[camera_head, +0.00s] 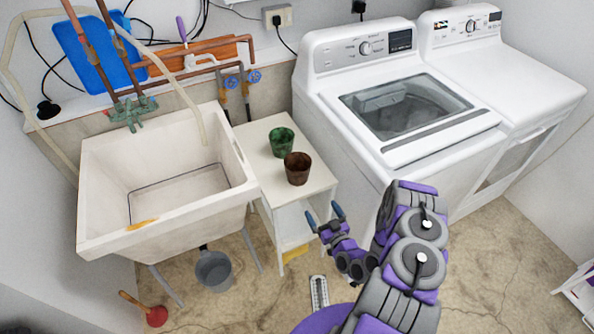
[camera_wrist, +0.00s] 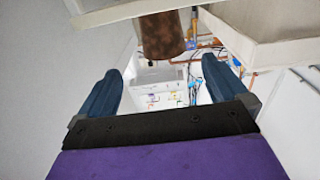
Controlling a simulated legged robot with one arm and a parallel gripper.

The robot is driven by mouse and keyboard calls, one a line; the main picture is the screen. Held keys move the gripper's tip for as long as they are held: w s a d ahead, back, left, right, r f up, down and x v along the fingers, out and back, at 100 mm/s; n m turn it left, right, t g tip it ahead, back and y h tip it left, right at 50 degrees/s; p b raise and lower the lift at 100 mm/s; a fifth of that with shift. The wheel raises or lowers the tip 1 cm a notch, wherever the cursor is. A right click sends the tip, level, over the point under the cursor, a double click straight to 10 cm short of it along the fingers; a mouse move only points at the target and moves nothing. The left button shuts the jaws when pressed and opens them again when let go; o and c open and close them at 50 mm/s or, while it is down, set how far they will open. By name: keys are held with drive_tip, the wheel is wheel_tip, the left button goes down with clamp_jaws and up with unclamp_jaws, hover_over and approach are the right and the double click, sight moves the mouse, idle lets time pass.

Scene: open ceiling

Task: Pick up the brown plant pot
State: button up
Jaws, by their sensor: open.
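The brown plant pot (camera_head: 298,168) stands upright on a small white side table (camera_head: 265,172), close in front of a green pot (camera_head: 282,141). In the wrist view the brown pot (camera_wrist: 163,36) hangs upside down at the top middle, under the table surface (camera_wrist: 110,12). My gripper (camera_head: 325,216) is open and empty, apart from the pot, near the table's front right corner. In the wrist view its two blue fingers (camera_wrist: 160,78) stand wide apart, with the pot beyond and between them in the picture. I cannot make out the green pot in the wrist view.
A white sink (camera_head: 170,190) adjoins the table on the left. A washing machine (camera_head: 400,110) stands to the right, with another white appliance (camera_head: 505,70) beside it. A grey bucket (camera_head: 214,272) and a red plunger (camera_head: 156,316) are on the floor. Pipes run along the back wall.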

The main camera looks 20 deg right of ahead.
drive_tip(key=b, duration=0.2)
approach(302, 180)
drive_tip(key=w, duration=0.5)
drive_tip(key=shift+w+d+r, duration=0.1)
drive_tip(key=shift+d+r, duration=0.05)
drive_tip(key=shift+r, duration=0.05)
drive_tip(key=shift+w+f+b, duration=0.15)
drive_tip(key=shift+w+b, duration=0.3)
drive_tip(key=shift+w, duration=0.9)
drive_tip(key=shift+w+f+b, duration=0.1)
drive_tip(key=shift+w+b, duration=0.35)
drive_tip(key=shift+w, duration=0.85)
drive_tip(key=c, duration=0.7)
